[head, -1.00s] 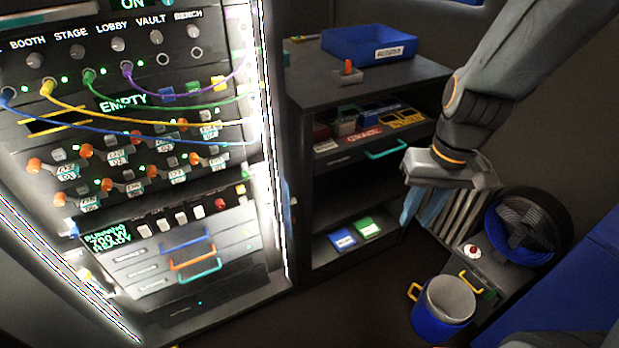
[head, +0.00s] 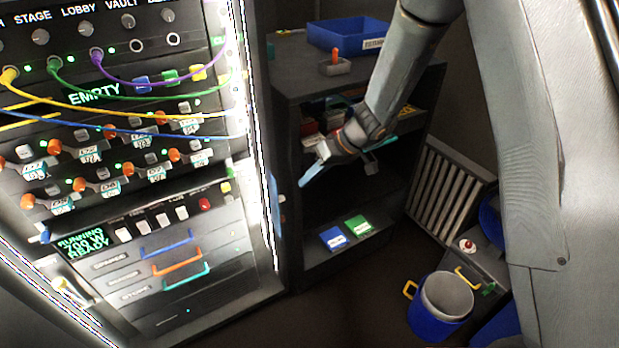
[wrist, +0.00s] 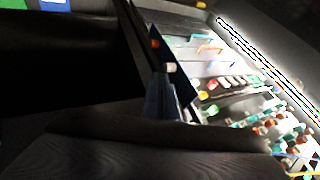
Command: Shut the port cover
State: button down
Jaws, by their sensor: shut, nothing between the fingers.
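My gripper (head: 304,183) is shut and empty, its pale blue fingers pointing down-left in front of the dark shelf unit. In the wrist view its fingers (wrist: 160,95) are together, pointing toward the rack's side. I cannot surely pick out the port cover. A small blue piece (head: 269,195) at the rack's right side may be part of it, seen almost edge-on. In the wrist view a dark blue panel (wrist: 181,85) with an orange and a white spot beside it stands just beyond the fingers. Its hinge and opening are not clear, and I cannot tell contact.
The lit rack (head: 215,280) fills the left, with colored cables across its front. The shelf unit (head: 290,90) stands behind my gripper, with a blue bin (head: 335,38) on top. A blue bucket (head: 425,318) stands on the floor at the right.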

aim_at(294, 191)
jog(key=p+x, duration=0.1)
jog(key=x, duration=0.6)
jog(key=shift+s, duration=0.1)
